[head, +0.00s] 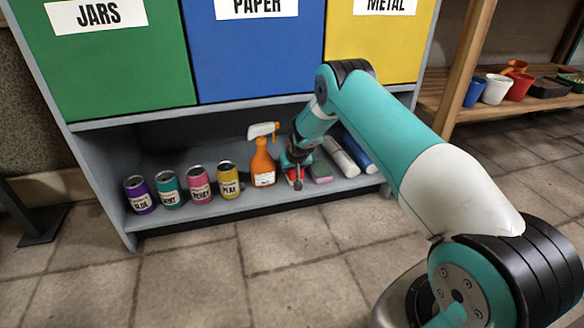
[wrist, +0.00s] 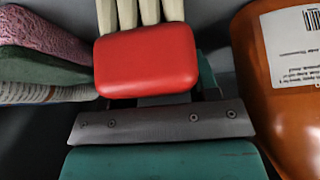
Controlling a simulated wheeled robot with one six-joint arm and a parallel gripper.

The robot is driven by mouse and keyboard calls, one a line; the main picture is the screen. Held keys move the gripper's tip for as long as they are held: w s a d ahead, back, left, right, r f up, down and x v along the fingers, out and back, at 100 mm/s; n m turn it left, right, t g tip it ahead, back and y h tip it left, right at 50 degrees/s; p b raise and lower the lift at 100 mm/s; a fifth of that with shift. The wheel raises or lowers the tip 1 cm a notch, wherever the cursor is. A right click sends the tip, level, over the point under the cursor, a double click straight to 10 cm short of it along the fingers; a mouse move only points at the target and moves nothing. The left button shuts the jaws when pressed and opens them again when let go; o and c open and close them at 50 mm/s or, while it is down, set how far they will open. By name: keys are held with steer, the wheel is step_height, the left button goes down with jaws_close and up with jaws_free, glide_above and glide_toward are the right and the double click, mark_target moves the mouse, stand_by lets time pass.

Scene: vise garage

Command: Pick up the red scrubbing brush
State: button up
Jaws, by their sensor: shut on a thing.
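The red scrubbing brush (wrist: 146,62) has a red rounded block with cream bristles at the top of the wrist view. In the head view only a small red part of it (head: 291,175) shows at my gripper. My gripper (head: 298,170) is on the low shelf between the orange spray bottle and the sponges, shut on the brush. In the wrist view its grey plate and teal body lie right below the red block, and the fingers are mostly hidden behind it. Whether the brush touches the shelf cannot be told.
The orange spray bottle (head: 263,162) stands close to the left of my gripper. Pink and green sponges (head: 320,168) and white and blue rolls (head: 341,156) lie to the right. Several cans (head: 199,183) stand farther left. Coloured bins hang above the shelf (head: 222,207).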

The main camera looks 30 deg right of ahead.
steer(key=shift+r+p, duration=0.35)
steer(key=shift+r, duration=0.2)
steer(key=s+a+p, duration=0.2)
steer(key=s+p, duration=0.3)
steer(key=s, duration=0.3)
steer(key=s+a+p, duration=0.3)
steer(key=s+p, duration=0.2)
steer(key=s, duration=0.4)
steer(key=shift+s, duration=0.15)
